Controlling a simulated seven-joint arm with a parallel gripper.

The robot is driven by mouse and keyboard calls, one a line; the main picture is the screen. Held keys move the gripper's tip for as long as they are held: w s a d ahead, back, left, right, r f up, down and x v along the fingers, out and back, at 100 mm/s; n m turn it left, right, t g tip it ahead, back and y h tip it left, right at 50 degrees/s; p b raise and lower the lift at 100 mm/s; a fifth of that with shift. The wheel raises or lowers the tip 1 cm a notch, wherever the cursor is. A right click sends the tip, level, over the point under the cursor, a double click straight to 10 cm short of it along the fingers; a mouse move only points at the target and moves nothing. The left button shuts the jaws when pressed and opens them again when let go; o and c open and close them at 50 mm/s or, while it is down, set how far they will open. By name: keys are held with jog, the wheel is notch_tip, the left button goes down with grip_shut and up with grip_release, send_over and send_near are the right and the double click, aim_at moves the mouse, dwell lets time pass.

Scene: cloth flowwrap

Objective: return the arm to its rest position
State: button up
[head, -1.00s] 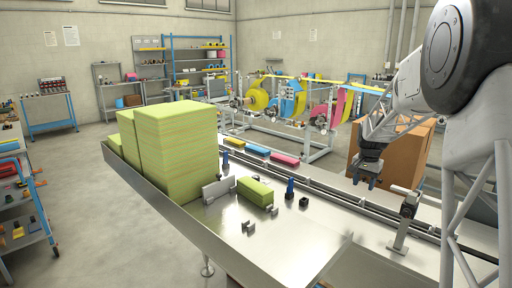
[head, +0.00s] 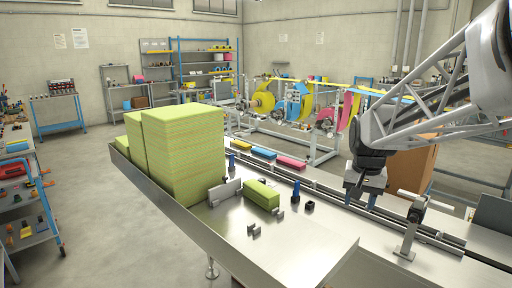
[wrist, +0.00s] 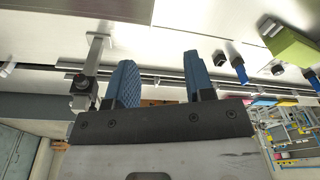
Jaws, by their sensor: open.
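My gripper (head: 361,197) hangs at the right of the head view, above the rail side of the steel table (head: 290,245). In the wrist view its two blue ridged fingers (wrist: 160,85) are apart with nothing between them. A small green cloth stack (head: 261,195) lies on the table to the left of the gripper; it also shows at the top right of the wrist view (wrist: 293,45). Tall stacks of green cloths (head: 185,155) stand at the table's left end.
A sensor post (head: 410,225) stands close to the right of my gripper. Blue, yellow and pink packs (head: 263,153) lie along the conveyor. A cardboard box (head: 412,165) is behind my arm. A small blue post (head: 296,189) and black block (head: 310,206) stand near the green stack.

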jog(key=s+a+f+n, duration=0.1)
jog(key=s+a, duration=0.1)
jog(key=s, duration=0.6)
jog(key=s+a+f+n, duration=0.1)
jog(key=s+a+f, duration=0.1)
jog(key=s, duration=0.7)
jog(key=s+a+f+n+t, duration=0.1)
jog(key=s+a, duration=0.3)
jog(key=s, duration=0.5)
jog(key=shift+f+n, duration=0.15)
jog(key=shift+n, duration=0.45)
